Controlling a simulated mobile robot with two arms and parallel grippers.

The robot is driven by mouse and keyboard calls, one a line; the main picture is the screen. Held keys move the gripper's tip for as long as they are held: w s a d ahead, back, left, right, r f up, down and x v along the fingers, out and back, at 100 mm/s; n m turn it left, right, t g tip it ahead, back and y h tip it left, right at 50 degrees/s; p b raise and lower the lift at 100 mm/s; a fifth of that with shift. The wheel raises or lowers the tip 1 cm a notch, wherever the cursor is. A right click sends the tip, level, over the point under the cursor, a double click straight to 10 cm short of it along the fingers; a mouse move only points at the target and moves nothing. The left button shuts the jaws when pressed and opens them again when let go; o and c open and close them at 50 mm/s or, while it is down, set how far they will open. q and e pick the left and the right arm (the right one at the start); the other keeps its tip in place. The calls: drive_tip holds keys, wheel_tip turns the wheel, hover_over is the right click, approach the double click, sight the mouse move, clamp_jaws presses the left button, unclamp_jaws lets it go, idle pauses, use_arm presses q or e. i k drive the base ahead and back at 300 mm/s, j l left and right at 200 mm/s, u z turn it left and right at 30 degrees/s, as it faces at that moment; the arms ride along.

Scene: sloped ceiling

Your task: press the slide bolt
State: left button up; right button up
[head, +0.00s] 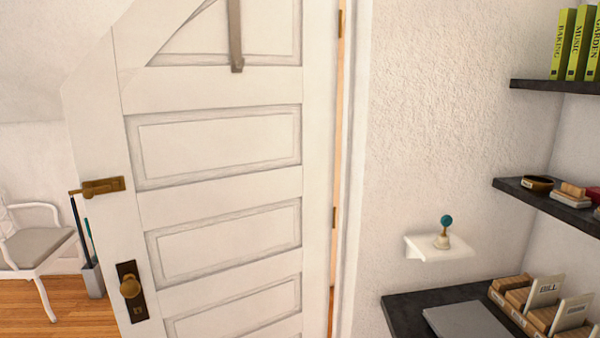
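The slide bolt (103,187) is a small brass fitting on the left edge of the white panelled door (220,212). Its rod end sticks out past the door's left edge. A round brass knob (130,287) on a dark plate sits below it. The door stands open, at an angle to the wall. Neither of my grippers shows in the head view.
A white chair (42,248) and a grey bin (93,280) with long handles stand behind the door at left. At right are a small white shelf (440,248) with a bell-like object, dark shelves with books, and a dark desk (400,305).

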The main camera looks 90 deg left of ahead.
sight(88, 193)
drive_tip(key=u, duration=2.45)
